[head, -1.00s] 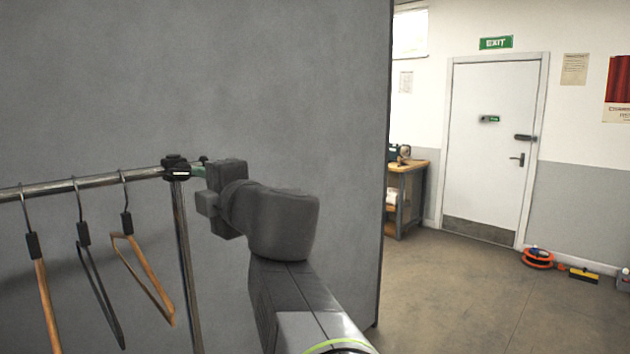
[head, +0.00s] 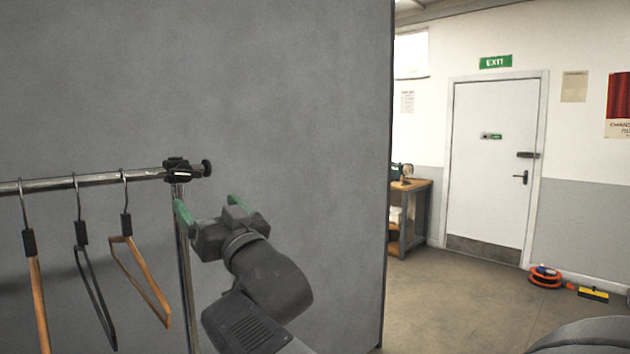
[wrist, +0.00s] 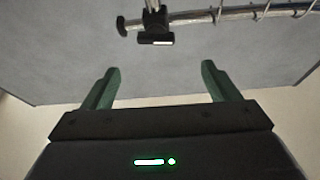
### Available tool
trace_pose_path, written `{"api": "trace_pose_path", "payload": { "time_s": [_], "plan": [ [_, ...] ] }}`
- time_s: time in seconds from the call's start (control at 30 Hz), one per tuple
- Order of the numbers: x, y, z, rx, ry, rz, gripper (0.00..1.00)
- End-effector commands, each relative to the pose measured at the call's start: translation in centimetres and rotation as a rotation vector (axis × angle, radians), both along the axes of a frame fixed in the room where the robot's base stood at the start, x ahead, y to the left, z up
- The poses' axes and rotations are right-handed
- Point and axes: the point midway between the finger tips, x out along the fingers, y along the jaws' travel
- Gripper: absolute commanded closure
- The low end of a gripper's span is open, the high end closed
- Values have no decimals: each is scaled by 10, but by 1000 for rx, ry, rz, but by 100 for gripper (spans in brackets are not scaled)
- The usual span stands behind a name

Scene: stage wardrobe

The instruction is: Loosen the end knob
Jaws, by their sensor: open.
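The end knob (head: 207,168) is a small black round knob at the right end of the clothes rail, beside the black corner clamp (head: 177,169). In the wrist view the knob (wrist: 122,28) shows above and left of centre, beyond the fingertips. My gripper (head: 210,203) is open with green fingers, empty, below and close to the knob in the head view. In the wrist view my gripper (wrist: 158,78) has its fingers wide apart with only grey wall between them. Nothing touches the knob.
The chrome rail (head: 90,182) carries several hangers (head: 140,275) at the left, and its upright post (head: 187,270) stands beside my gripper. A grey panel (head: 290,110) is behind. Open floor (head: 460,300) lies right, with an orange cable reel (head: 545,277) near the door.

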Motion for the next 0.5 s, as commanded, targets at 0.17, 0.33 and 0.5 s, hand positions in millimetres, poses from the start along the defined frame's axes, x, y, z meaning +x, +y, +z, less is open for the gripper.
{"api": "trace_pose_path", "payload": {
  "time_s": [0.17,0.33,0.5],
  "plan": [
    [4,0,-6,89,71,20,18],
    [15,11,2,92,74,22,18],
    [35,32,15,89,73,21,18]
  ]
}}
